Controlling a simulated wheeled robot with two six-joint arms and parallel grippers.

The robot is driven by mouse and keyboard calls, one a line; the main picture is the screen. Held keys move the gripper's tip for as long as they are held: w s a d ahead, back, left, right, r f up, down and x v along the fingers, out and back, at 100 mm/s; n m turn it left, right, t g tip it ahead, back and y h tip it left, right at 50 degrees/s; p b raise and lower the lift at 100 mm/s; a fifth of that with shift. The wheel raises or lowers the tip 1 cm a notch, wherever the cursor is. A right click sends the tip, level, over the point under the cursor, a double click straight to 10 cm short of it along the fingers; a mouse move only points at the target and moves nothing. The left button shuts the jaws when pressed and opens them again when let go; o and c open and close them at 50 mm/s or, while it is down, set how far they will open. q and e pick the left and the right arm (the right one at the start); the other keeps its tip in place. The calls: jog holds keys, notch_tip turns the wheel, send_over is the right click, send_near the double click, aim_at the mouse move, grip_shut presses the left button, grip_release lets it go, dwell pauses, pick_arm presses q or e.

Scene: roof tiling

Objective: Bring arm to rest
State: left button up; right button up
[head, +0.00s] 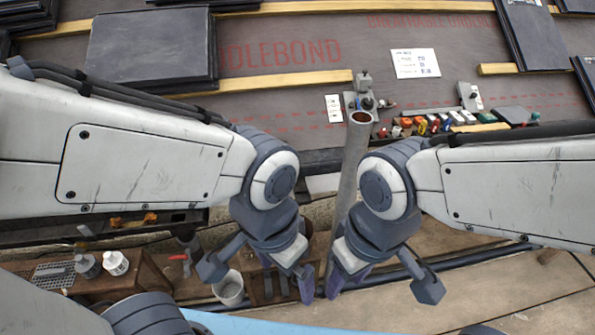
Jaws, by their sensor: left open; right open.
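My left gripper (301,283) hangs fingers down near the lower middle of the head view, with its arm coming in from the left. My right gripper (343,279) hangs just to the right of it, with its arm coming in from the right. Both are open, and I see nothing held in either. The two grippers are close together with a narrow gap between them. Both are in front of the roof's near edge, over the ground area. My arm links hide part of the roof's near side.
The roof underlay (290,45) carries wooden battens (275,82) and a stack of dark tiles (152,45). A grey pipe (349,165) rises behind the grippers. Coloured tools and clips (440,123) lie at right. Below are a bucket (229,288) and a wooden bench (150,283) with bottles.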

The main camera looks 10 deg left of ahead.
notch_tip(320, 180, up, 29)
jog(key=p, duration=2.8)
jog(key=shift+r+p, duration=0.2)
jog(key=shift+p, duration=0.1)
